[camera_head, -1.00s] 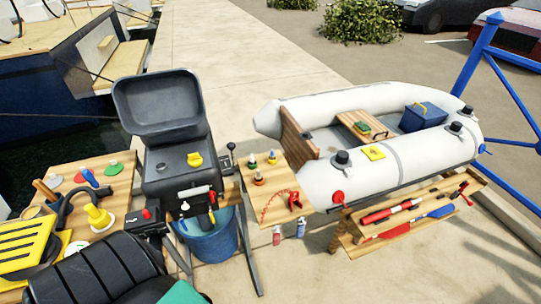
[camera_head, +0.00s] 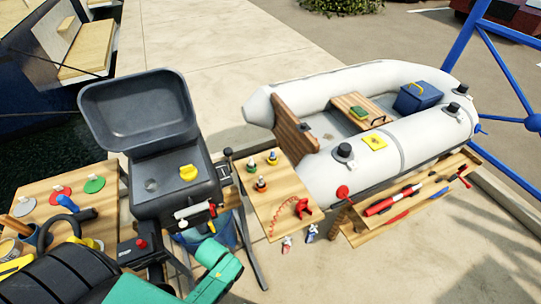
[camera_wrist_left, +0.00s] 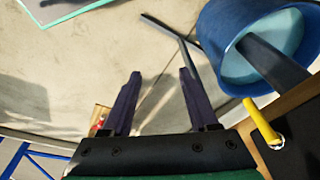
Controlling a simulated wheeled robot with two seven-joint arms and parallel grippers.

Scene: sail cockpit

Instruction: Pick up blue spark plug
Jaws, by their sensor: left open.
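Several small spark plugs stand on the small wooden board (camera_head: 277,220). One of them, at the back, looks to have a blue top (camera_head: 273,159), but it is too small to be sure of the colour. My left arm shows as green links at the bottom of the head view. The left gripper's jaws (camera_wrist_left: 157,95) show in the left wrist view, open with nothing between them, over pale ground. No spark plug can be made out in that view. My right gripper is in no view.
The grey outboard motor (camera_head: 170,190) stands left of the board. A blue bucket (camera_wrist_left: 215,50) is beside the left gripper. A red clamp-like item (camera_head: 304,206) lies on the board. The white dinghy (camera_head: 350,180) is to the right.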

